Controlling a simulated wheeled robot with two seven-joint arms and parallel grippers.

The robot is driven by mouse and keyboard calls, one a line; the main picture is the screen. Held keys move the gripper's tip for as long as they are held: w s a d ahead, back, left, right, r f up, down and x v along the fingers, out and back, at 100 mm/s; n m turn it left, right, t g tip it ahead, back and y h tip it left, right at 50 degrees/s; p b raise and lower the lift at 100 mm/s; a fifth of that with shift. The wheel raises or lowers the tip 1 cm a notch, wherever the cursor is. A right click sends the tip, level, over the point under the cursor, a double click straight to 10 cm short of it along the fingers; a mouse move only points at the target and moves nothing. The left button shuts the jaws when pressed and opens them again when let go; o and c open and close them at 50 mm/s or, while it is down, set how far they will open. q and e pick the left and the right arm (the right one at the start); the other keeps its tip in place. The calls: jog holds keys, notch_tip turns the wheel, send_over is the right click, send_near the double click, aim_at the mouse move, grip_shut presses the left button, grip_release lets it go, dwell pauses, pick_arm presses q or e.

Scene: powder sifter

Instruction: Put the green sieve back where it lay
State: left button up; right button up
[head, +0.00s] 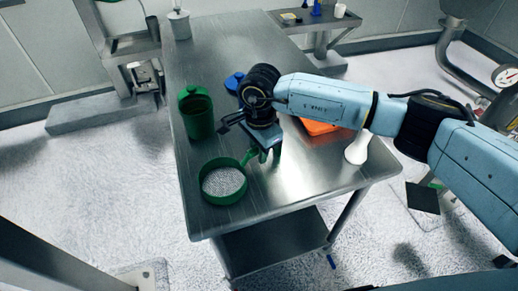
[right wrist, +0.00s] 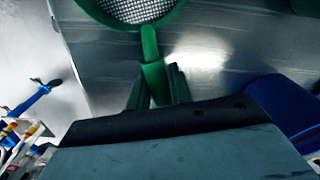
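The green sieve (head: 222,184) is at the near left corner of the steel table, round, with a pale mesh. Its handle points to the upper right, toward my right gripper (head: 263,152). In the right wrist view the sieve (right wrist: 150,50) shows its mesh at the top and its handle coming down between the two fingers of my right gripper (right wrist: 158,88). The fingers sit close on both sides of the handle and look shut on it. I cannot tell whether the sieve touches the table. My left gripper is not in view.
A green container (head: 196,118) stands behind the sieve on the steel table (head: 212,55). A blue item (head: 233,81) is partly hidden behind my right wrist. An orange tray (head: 318,127) and a white object (head: 357,149) are to the right. The table's far left is mostly clear.

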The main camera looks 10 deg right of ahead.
jog(key=o, duration=0.4)
notch_tip(320, 180, up, 13)
jog(key=shift+r, duration=0.2)
